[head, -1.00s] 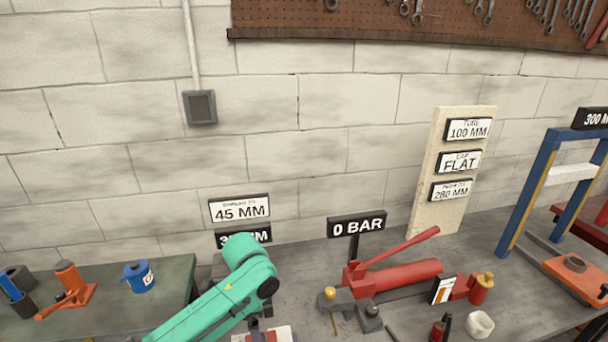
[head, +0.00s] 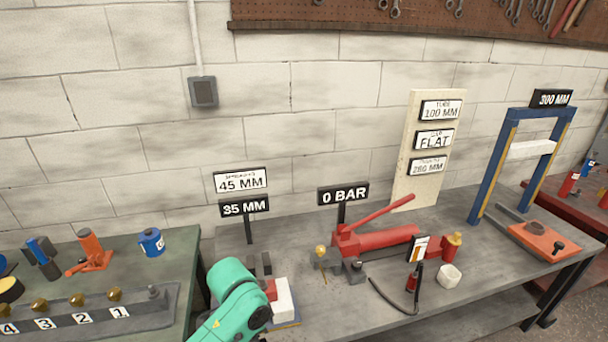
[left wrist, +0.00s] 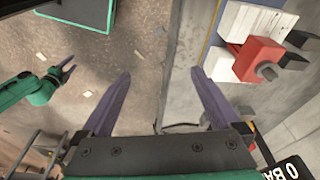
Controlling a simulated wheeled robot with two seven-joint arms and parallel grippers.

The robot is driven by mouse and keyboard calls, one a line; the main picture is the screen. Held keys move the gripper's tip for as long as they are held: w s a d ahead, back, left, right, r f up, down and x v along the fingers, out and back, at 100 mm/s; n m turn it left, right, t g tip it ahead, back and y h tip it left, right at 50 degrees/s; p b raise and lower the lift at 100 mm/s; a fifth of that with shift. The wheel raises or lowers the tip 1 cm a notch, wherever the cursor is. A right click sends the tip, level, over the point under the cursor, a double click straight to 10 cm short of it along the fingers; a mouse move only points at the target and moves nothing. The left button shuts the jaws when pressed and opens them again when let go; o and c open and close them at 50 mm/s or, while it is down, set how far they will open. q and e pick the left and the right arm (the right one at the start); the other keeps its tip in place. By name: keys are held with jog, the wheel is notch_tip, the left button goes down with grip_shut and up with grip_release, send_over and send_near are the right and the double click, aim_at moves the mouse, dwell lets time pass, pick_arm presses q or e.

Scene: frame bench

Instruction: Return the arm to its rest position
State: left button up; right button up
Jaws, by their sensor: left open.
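My green left arm (head: 235,305) rises from the bottom edge of the head view, in front of the bench; its gripper is out of sight there. In the left wrist view my left gripper (left wrist: 160,73) has its two purple fingers spread wide, with nothing between them. Bare floor and the bench edge show beyond the fingers. A second green arm, mine, shows at the left of that view, with a small purple-fingered gripper (left wrist: 66,67) over the floor; its jaw state is too small to tell.
A red and white block device (left wrist: 255,50) sits on the bench right of the left gripper. A red pump (head: 375,237), a blue press frame (head: 485,170) and 45 MM, 35 MM and 0 BAR signs (head: 343,195) stand on the bench. A green table (head: 185,255) stands at left.

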pick_arm(q)
jog(key=s+a+f+n+t+y, duration=0.2)
jog(key=s+a+f+n+t, duration=0.15)
jog(key=s+a+n, duration=0.95)
jog(key=s+a+f+m+g, duration=0.1)
jog(key=s+f, duration=0.1)
jog(key=f, duration=1.1)
jog(key=s+a+f+m+g, duration=0.1)
jog(key=s+f, duration=0.2)
jog(key=f, duration=0.9)
jog(key=s+a+f+g, duration=0.1)
jog(key=s+a+f, duration=0.1)
jog(key=s+f, duration=1)
jog(key=s, duration=0.3)
jog(key=shift+a, duration=0.15)
